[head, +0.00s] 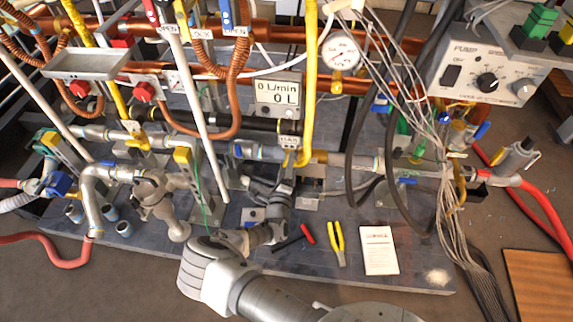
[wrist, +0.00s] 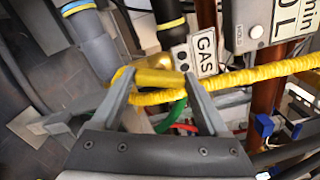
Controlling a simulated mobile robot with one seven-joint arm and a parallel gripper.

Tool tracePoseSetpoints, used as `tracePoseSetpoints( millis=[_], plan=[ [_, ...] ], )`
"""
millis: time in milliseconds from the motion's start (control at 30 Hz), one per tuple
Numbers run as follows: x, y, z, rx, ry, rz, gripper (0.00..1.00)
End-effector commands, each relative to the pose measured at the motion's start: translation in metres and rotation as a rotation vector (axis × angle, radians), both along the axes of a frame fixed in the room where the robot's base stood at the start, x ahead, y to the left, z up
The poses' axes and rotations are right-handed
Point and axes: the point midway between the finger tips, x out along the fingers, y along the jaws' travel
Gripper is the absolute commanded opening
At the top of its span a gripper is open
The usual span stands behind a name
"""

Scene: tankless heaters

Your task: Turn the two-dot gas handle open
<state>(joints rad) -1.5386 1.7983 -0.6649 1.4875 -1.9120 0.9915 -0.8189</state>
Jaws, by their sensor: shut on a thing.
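The gas handle (wrist: 158,78) is a short yellow lever beside the white GAS tag (wrist: 204,52). A small grey plate with two dots (wrist: 181,58) sits just by it in the wrist view. My gripper (wrist: 160,84) has one finger at each end of the visible lever, shut on it. In the head view my gripper (head: 287,178) reaches up to the pipe just below the GAS tag (head: 290,141), and its fingers mostly hide the lever. The lever's exact angle to the pipe is hard to tell.
A yellow corrugated hose (wrist: 250,77) runs right beside my fingers. A flow display (head: 278,93) stands above the GAS tag. Yellow pliers (head: 340,243) and a white booklet (head: 379,250) lie on the board in front. Loose grey wires (head: 440,150) hang to the right.

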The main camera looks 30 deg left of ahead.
Motion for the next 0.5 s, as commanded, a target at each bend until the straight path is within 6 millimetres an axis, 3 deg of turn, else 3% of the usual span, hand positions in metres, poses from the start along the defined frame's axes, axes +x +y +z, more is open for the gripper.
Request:
tracePoseSetpoints(
  millis=[500],
  plan=[
    [-0.0007,-0.0009,-0.0016,-0.31,-0.097,-0.002,0.22]
  ],
)
